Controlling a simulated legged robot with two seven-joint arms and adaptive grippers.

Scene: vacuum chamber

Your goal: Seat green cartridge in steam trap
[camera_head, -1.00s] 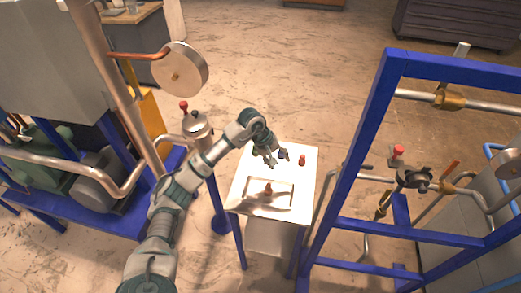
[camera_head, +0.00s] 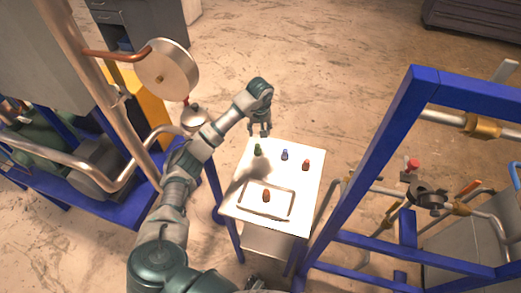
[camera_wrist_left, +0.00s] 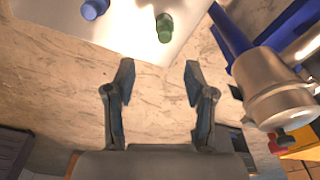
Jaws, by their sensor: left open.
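The green cartridge (camera_head: 258,149) stands at the far left of the white table. It also shows in the wrist view (camera_wrist_left: 165,27), beyond the fingertips. My left gripper (camera_head: 260,132) is just past the table's far edge, close to the green cartridge but apart from it. In the wrist view its two fingers (camera_wrist_left: 160,80) are spread, with nothing between them. A metal, pot-like vessel (camera_head: 194,118) on the pipework at left may be the steam trap; my left forearm passes in front of part of it. My right gripper is not in view.
On the white table (camera_head: 231,205) stand a blue cartridge (camera_head: 284,155) and a red one (camera_head: 306,165). A shallow tray (camera_head: 243,205) holds a brownish-red piece (camera_head: 266,196). A blue frame (camera_head: 365,170) with pipes stands at right. Floor beyond the table is clear.

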